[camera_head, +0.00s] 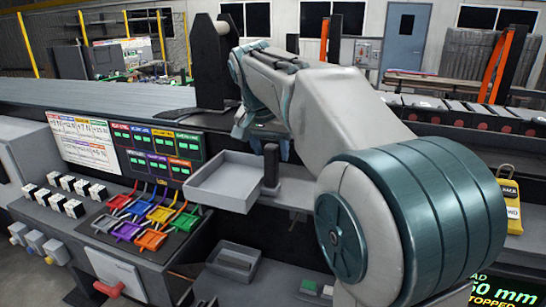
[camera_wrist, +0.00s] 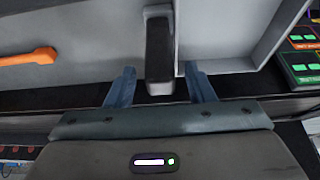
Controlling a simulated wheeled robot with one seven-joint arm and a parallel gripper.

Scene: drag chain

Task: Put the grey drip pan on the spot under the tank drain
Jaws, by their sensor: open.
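A light grey open pan (camera_head: 222,182), which looks like the drip pan, sits level in front of the sign panel in the head view. A dark upright grip (camera_head: 271,163) stands at its right end. My gripper (camera_head: 264,146) is over that end. In the wrist view my gripper (camera_wrist: 160,72) is open, one finger on each side of the dark grip (camera_wrist: 159,40), with gaps showing at both sides. The pan's grey surface (camera_wrist: 225,35) shows beyond the fingers. What bears the pan is hidden. I cannot make out the tank drain or its spot.
A darker grey tray (camera_head: 237,261) lies low at front centre. Coloured connectors (camera_head: 150,222) and white switches (camera_head: 65,198) cover the console at left. A ribbed grey chain (camera_head: 95,95) runs behind. A yellow tag (camera_head: 508,205) hangs at right. An orange bar (camera_wrist: 28,57) shows in the wrist view.

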